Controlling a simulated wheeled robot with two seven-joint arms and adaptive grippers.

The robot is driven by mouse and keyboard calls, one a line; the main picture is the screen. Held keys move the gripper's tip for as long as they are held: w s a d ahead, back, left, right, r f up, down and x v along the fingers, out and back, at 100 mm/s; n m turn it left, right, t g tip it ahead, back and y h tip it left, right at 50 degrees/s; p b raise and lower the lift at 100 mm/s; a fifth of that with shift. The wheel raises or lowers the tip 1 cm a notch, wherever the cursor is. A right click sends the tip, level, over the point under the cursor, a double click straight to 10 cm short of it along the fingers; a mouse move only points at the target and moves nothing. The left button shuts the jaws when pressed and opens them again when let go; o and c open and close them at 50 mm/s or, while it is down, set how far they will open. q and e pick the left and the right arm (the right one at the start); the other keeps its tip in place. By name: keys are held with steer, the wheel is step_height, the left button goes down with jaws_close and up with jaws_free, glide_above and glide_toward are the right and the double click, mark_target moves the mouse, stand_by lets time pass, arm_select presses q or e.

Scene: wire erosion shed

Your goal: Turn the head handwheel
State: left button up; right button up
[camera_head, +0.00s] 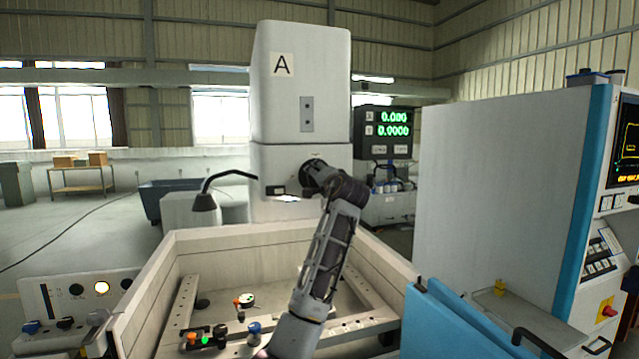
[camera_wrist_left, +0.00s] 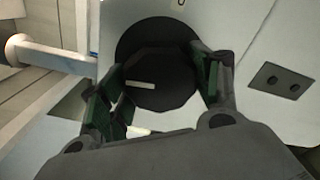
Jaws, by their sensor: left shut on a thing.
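The head handwheel (camera_wrist_left: 172,92) is a dark round wheel with a pale mark on its face, in front of a larger dark disc on the pale machine head (camera_head: 300,90) labelled A. My left gripper (camera_wrist_left: 158,84) has its green-padded fingers on both sides of the wheel and is shut on it. My right gripper is not in view.
Below the head is a walled work tank (camera_head: 165,272) with clamps and small knobs inside. A readout (camera_head: 389,128) shows 0.000 and 0.0000. A blue-edged cabinet (camera_head: 500,170) stands at right, and a control panel (camera_head: 80,300) is at lower left.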

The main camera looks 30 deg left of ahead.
arm_select(q)
steer(key=shift+f+n, duration=0.2)
steer(key=shift+n, duration=0.3)
steer(key=o, duration=0.8)
steer(key=shift+o, duration=1.1)
steer(key=shift+r, duration=0.1)
steer(key=shift+s+d, duration=0.1)
steer(key=shift+d, duration=0.05)
steer(key=v, duration=1.1)
steer(key=shift+s+d, duration=0.2)
steer(key=shift+d, duration=0.1)
